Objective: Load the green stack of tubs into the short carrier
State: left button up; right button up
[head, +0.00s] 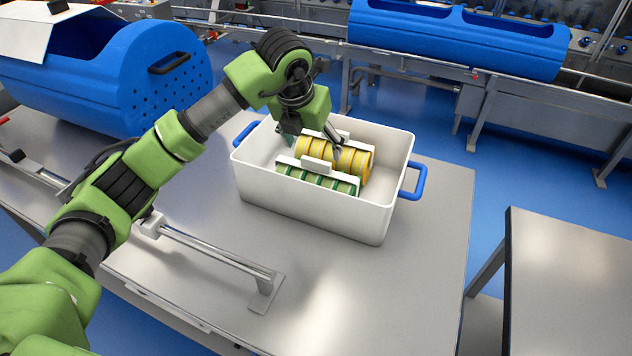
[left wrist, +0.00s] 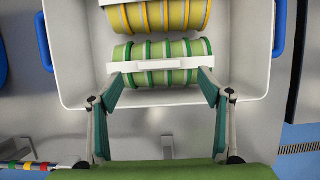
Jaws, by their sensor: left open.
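The green stack of tubs (head: 345,187) lies on its side in the near part of a white bin (head: 310,208) with blue handles. A white strip runs along its top, and it also shows in the left wrist view (left wrist: 160,50). My left gripper (head: 313,150) reaches down into the bin. In the left wrist view its open fingers (left wrist: 162,84) are spread near the two ends of the green stack, not closed on it; contact cannot be told. A blue carrier (head: 150,85) with a perforated end, probably the short one, lies at the left. My right gripper is out of view.
A yellow stack of tubs (head: 359,163) lies right behind the green one in the bin. A metal rail (head: 215,245) stands at the table's near left. A longer blue carrier (head: 450,40) with two openings lies behind. The table right of the bin is clear.

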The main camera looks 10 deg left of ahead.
aim_at(315, 161)
pick_arm(q)
jog(key=shift+w+f, duration=0.2)
jog(key=shift+f, duration=0.35)
jog(key=shift+d+f+p, duration=0.1)
jog(key=shift+f+p, duration=0.15)
jog(key=shift+p, duration=0.25)
jog(key=p+x, duration=0.2)
jog(key=x, duration=0.1)
jog(key=shift+s+f, duration=0.1)
jog(key=shift+f, duration=0.2)
jog(key=shift+w+f, duration=0.25)
jog(key=shift+f, duration=0.3)
jog(key=c, duration=1.8)
jog(key=shift+w+r, duration=0.1)
jog(key=shift+r, duration=0.2)
grip_shut()
jog(key=shift+w, duration=0.1)
